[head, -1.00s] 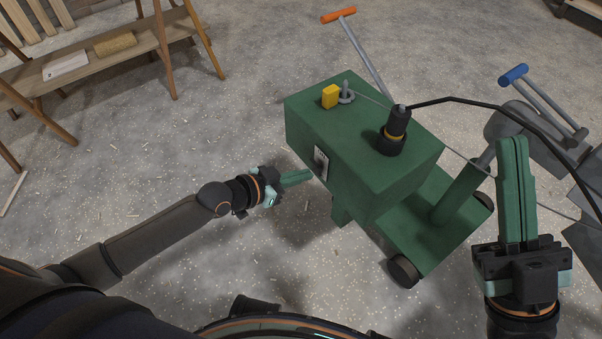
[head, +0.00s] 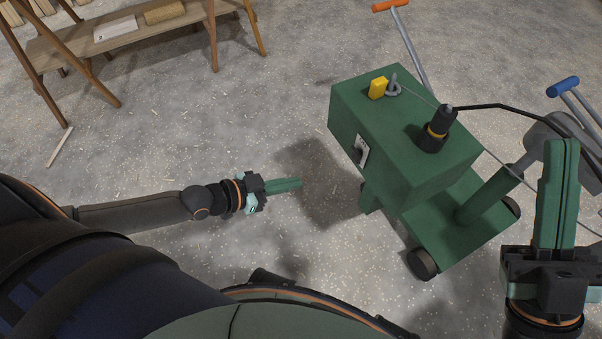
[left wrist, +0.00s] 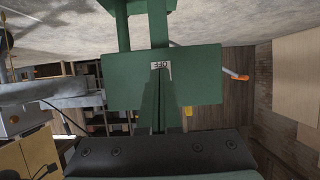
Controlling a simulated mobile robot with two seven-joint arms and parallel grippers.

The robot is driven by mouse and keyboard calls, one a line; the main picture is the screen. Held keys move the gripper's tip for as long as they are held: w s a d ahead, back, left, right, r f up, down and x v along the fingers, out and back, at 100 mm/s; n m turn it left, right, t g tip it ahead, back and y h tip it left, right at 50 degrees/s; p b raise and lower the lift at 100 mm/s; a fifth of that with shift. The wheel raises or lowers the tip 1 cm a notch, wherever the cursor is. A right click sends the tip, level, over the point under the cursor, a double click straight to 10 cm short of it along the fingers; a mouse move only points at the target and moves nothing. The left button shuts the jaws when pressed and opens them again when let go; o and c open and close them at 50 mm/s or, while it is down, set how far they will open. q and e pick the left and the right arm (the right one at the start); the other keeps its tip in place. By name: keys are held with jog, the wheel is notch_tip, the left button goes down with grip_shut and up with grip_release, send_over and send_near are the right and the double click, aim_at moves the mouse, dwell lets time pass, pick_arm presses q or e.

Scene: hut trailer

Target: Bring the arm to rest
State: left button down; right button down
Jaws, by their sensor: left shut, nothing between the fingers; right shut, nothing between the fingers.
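My left gripper (head: 284,185) is shut and empty, its green fingers together, held over the floor to the left of a green wheeled machine (head: 400,125). A clear gap of floor shows between its fingertips and the machine in the head view. In the left wrist view the shut fingers (left wrist: 160,95) point toward the machine's side, which carries a small light switch plate (left wrist: 160,66). My right gripper (head: 560,150) is shut and empty, pointing up the picture at the right, in front of the machine's low base.
The machine has a yellow block (head: 378,88), a black socket with a cable (head: 433,133) and an orange-ended handle (head: 391,6). A blue-ended handle (head: 563,87) stands at the right. A wooden bench (head: 130,35) is at the upper left. Floor between is open.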

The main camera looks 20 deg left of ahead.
dwell(0.5)
